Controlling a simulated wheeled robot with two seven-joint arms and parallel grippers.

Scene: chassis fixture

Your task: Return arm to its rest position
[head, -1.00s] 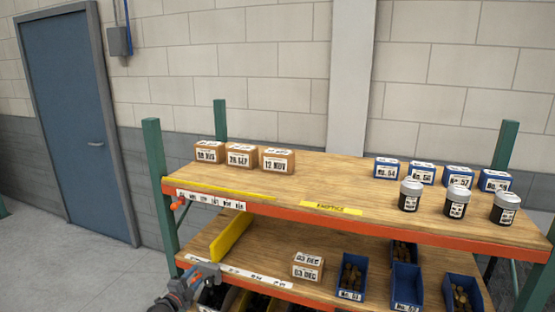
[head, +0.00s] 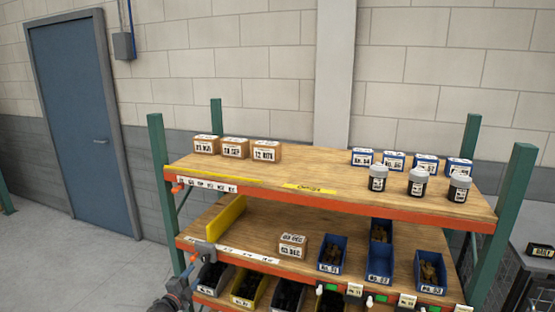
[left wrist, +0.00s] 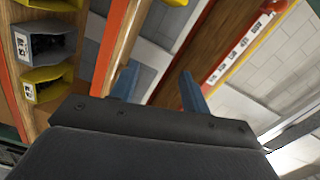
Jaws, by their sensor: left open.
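My left gripper (head: 204,250) shows at the lower left of the head view, by the front left edge of the rack's middle shelf. The arm behind it comes up from the bottom edge. In the left wrist view the two blue-grey fingers (left wrist: 157,82) stand apart with nothing between them. That view is steeply tilted, with shelf edges and bins beyond the fingers. Whether the gripper touches the rack cannot be told. My right gripper is in no view.
The upper shelf (head: 270,172) holds brown boxes (head: 235,147), blue boxes (head: 394,161) and black jars (head: 417,183). More bins (head: 248,288) sit below. Open floor (head: 95,270) lies left.

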